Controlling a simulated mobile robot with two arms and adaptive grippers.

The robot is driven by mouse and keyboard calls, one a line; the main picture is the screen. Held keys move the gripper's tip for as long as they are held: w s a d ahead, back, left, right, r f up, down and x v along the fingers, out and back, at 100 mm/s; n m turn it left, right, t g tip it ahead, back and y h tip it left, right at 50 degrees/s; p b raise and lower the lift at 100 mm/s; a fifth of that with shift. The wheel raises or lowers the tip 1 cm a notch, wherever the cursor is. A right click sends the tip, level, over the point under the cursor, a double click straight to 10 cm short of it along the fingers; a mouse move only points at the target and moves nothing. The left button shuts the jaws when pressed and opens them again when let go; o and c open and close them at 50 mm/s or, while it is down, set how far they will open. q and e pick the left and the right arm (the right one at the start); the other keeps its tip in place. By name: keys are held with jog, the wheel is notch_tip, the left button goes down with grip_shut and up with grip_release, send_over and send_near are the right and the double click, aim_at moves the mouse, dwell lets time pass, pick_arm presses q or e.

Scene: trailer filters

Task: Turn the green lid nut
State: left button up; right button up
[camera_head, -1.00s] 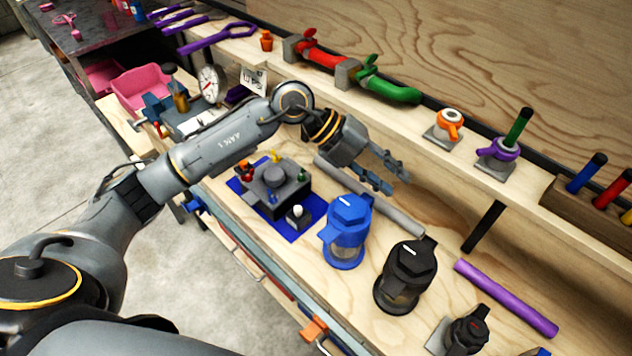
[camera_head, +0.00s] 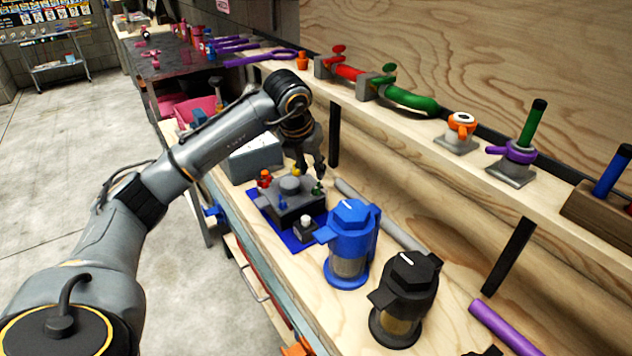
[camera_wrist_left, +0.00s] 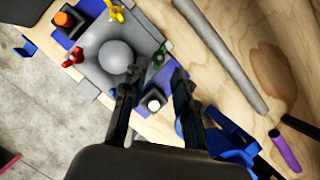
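The grey filter housing (camera_head: 293,206) sits on a blue mat (camera_head: 262,209) on the wooden bench. Its lid has a round grey dome and coloured nuts around it. The green lid nut (camera_head: 317,188) is at the lid's right corner; in the left wrist view the green nut (camera_wrist_left: 160,55) shows just ahead of and between the fingers. Red (camera_wrist_left: 73,58) and yellow (camera_wrist_left: 116,11) nuts sit at other corners. My left gripper (camera_head: 312,174) points down just above the green nut. In the left wrist view the left gripper (camera_wrist_left: 152,78) is open, with nothing between its fingers. My right gripper is out of view.
A blue-topped filter jar (camera_head: 350,243) and a black-topped one (camera_head: 404,298) stand to the right of the housing. A grey rod (camera_head: 384,217) lies behind them. A shelf (camera_head: 432,128) with pipes and valves runs along the back.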

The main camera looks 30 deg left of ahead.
aim_at(317, 184)
pick_arm(q)
jog(key=x, duration=0.4)
jog(key=shift+w+f, duration=0.15)
jog(key=shift+f, duration=0.2)
jog(key=shift+w+f, duration=0.3)
jog(key=shift+f, duration=0.35)
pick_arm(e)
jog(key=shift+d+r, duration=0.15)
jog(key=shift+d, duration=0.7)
pick_arm(q)
jog(key=shift+c, duration=0.5)
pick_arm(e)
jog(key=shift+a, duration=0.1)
pick_arm(q)
grip_shut()
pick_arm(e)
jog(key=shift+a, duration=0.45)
